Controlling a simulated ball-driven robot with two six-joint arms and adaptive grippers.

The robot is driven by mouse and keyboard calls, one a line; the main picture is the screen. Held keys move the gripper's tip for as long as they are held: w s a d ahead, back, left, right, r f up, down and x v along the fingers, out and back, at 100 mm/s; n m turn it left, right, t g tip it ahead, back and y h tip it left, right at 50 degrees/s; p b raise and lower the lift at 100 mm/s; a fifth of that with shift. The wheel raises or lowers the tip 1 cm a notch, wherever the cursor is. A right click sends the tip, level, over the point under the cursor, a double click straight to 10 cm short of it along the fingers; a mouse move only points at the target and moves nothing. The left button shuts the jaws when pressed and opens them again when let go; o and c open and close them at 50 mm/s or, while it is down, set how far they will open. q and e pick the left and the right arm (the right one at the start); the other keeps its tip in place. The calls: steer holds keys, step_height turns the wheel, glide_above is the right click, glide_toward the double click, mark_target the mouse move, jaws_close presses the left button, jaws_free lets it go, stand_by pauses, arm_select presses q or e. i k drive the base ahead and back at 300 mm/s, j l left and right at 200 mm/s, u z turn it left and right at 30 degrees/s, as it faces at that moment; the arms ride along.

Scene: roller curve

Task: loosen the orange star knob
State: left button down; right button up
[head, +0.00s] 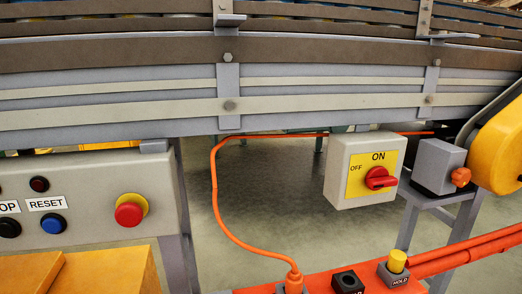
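The orange star knob (460,177) is at the right of the head view. It sits on the right face of a grey box (437,166), close to a yellow rounded guard (500,145). The knob is small here, and I cannot tell how tight it is. Neither of my grippers shows in the head view, and nothing is seen touching the knob.
A switch box with a red rotary handle (380,178) hangs left of the knob. A panel with a red mushroom button (130,210) is at left. An orange cable (218,205) runs down to an orange surface (330,278). The conveyor side (150,105) spans above.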

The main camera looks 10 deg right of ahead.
mark_target(461, 177)
steer(key=z, duration=1.5)
